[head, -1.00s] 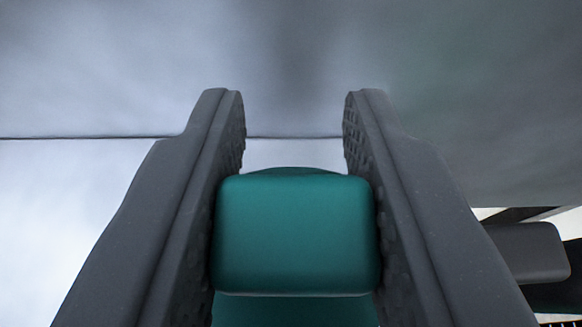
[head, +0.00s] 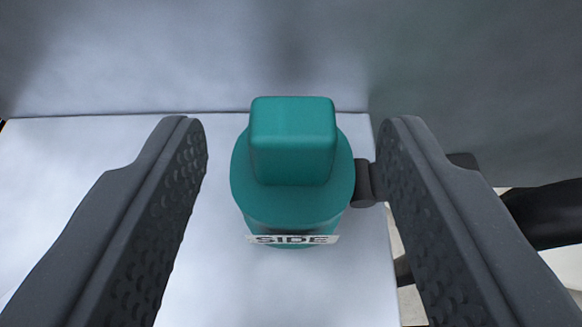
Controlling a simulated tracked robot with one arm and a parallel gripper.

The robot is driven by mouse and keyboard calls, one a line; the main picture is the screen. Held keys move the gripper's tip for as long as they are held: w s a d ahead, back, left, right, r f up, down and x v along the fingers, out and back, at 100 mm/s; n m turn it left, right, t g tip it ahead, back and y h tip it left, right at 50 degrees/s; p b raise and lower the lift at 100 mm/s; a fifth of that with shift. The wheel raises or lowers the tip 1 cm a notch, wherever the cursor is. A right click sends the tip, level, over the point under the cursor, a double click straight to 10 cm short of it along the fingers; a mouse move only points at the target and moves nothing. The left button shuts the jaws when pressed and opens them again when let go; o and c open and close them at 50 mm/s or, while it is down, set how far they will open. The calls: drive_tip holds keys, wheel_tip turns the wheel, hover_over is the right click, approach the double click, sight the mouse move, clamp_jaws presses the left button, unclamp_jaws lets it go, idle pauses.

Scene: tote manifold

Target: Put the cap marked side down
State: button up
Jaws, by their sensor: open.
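The teal cap (head: 292,195) has a square block on top of a round flange and a narrower round part below. It stands on a pale surface, and its square block points up toward the camera. A white label reading "SIDE" (head: 294,240) shows on its near lower side. My gripper (head: 290,140) is open, with one finger on each side of the cap. There is clear space between each finger and the cap. The underside of the cap is hidden.
The pale surface (head: 90,200) is bare left of the cap. A grey wall (head: 190,60) rises behind it. A dark fitting (head: 365,183) sits just right of the cap, and a black tube-like part (head: 548,212) lies at the right edge.

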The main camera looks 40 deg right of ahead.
drive_tip(key=p+v, duration=0.1)
drive_tip(key=v, duration=0.5)
drive_tip(key=shift+s+a, duration=0.2)
drive_tip(key=shift+s, duration=0.05)
